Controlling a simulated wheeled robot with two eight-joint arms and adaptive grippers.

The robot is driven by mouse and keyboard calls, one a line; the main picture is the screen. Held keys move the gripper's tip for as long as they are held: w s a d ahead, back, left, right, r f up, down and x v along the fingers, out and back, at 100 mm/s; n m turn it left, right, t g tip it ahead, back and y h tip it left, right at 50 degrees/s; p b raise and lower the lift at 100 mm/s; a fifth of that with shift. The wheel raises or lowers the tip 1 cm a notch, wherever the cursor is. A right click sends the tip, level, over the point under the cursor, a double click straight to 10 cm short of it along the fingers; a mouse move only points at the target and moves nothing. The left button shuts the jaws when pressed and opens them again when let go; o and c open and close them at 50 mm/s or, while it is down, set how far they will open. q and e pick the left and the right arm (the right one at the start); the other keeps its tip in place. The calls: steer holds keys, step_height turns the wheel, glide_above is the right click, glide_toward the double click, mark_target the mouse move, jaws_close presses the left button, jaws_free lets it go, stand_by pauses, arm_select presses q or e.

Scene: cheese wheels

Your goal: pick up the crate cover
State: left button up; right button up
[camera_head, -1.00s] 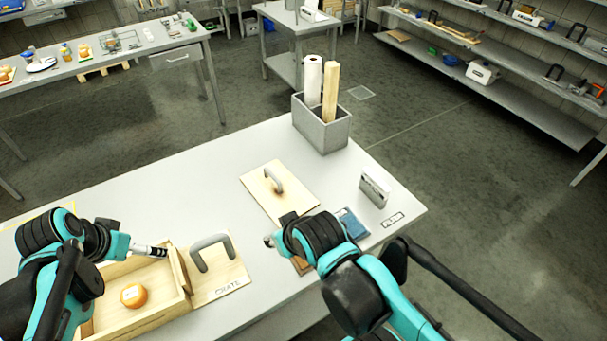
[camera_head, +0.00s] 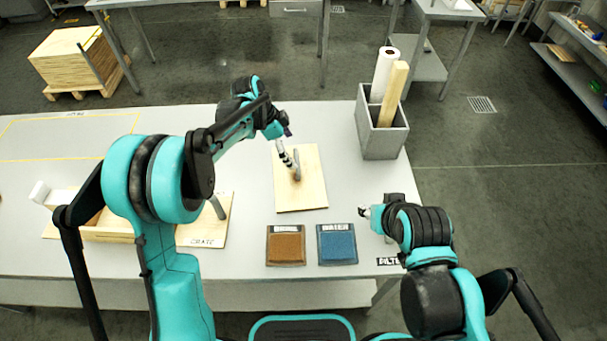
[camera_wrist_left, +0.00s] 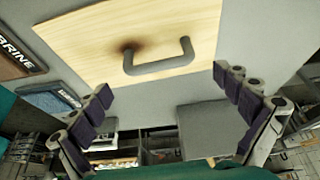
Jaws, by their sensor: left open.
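A light wooden board with a grey arched handle, which looks like a cover (camera_head: 312,195), lies flat on the table. It also shows in the left wrist view (camera_wrist_left: 90,40), its handle (camera_wrist_left: 158,66) ahead of the fingers. My left gripper (camera_head: 288,156) is open at the handle, fingers apart on either side (camera_wrist_left: 163,84); I cannot tell whether they touch it. A second handled board (camera_head: 205,232) marked CRATE lies beside the wooden crate (camera_head: 108,236), which my left arm partly hides. My right gripper (camera_head: 368,212) is at the table's right; its jaws are unclear.
A brown pad (camera_head: 286,246) and a blue pad (camera_head: 337,245) lie in front of the board. A grey bin (camera_head: 381,138) with a paper roll and a wooden block stands at the back right. The table (camera_head: 330,110) is clear behind the board.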

mark_target(295, 158)
arm_select(q)
steer(key=b+x, duration=0.1)
steer(key=x, duration=0.2)
steer(key=b+x, duration=0.1)
steer(key=x, duration=0.2)
steer(key=shift+s+a+f, duration=0.1)
steer(key=shift+a, duration=0.1)
steer(key=c, duration=1.1)
